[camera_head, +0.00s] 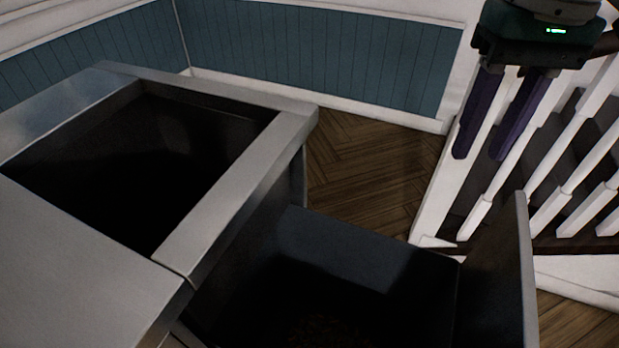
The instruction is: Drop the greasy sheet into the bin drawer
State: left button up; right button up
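The bin drawer (527,270) is pulled open at the lower right, with a dark, deeply shaded inside. A faint brownish, rough-looking patch (325,332) shows on its floor at the bottom edge of the view; I cannot tell whether it is the greasy sheet. No other sheet is in view. My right gripper (480,154) hangs at the upper right, above and beyond the drawer. Its two purple fingers point down, apart, with nothing visible between them. My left gripper is out of view.
The metal range top (75,265) with a dark rectangular well (150,160) fills the left. White stair railings (560,170) stand close behind and right of the drawer. Bare wooden floor (360,180) lies between range and railing. A blue panelled wall (320,55) is behind.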

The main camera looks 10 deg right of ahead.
notch_tip(320, 180, up, 5)
dwell(0.5)
